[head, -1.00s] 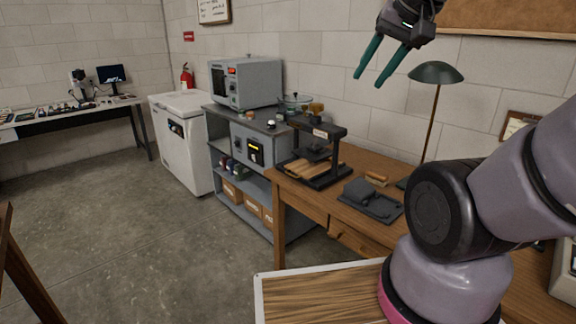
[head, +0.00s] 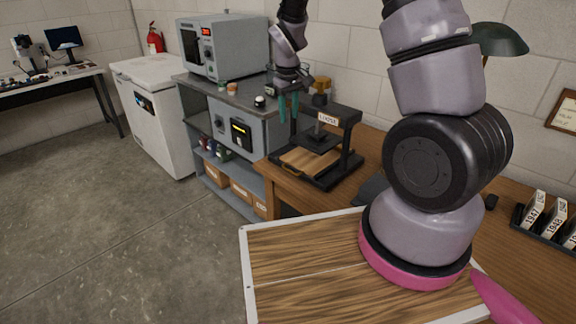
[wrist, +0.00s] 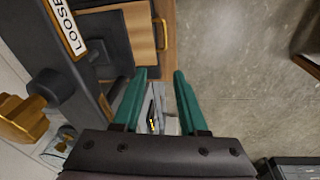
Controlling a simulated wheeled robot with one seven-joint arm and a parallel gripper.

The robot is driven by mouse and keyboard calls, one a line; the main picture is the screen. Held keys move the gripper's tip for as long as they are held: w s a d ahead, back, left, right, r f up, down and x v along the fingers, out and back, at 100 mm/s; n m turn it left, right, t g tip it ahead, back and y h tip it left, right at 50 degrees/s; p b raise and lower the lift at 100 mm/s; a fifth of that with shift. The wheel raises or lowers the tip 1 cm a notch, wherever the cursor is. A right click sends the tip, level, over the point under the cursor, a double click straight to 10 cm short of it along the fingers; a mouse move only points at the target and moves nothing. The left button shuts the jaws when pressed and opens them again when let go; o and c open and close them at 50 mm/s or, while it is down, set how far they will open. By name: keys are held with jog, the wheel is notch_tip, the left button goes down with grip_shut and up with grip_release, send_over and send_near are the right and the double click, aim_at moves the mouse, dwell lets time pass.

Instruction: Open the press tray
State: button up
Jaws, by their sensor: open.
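The press (head: 338,118) is a black frame on the wooden table, with a sign on top that reads LOOSE in the wrist view (wrist: 68,28). Its wooden tray (head: 300,163) lies low in the frame under a dark plate. In the wrist view the tray's wooden edge (wrist: 157,72) carries a small brass-coloured handle (wrist: 164,34). My gripper (head: 289,116) points down just left of the press's upper frame, above the tray's level. Its teal fingers (wrist: 160,75) are apart and empty, and the handle lies beyond the fingertips. I cannot tell the exact gap to the frame.
A grey shelf unit (head: 240,172) with a boxy oven (head: 235,45) on top stands left of the table. A white chest freezer (head: 150,125) is further left. A lamp (head: 500,40) and a rack of year labels (head: 545,215) are at right. Floor at left is clear.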

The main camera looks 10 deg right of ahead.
aim_at(288, 170)
jog(key=f, duration=0.7)
jog(key=w+f+n, duration=0.1)
jog(key=f, duration=0.6)
jog(key=w+f+n+h, duration=0.1)
jog(key=f, duration=0.6)
jog(key=shift+d+f+g, duration=0.1)
jog(key=shift+g, duration=0.3)
grip_shut()
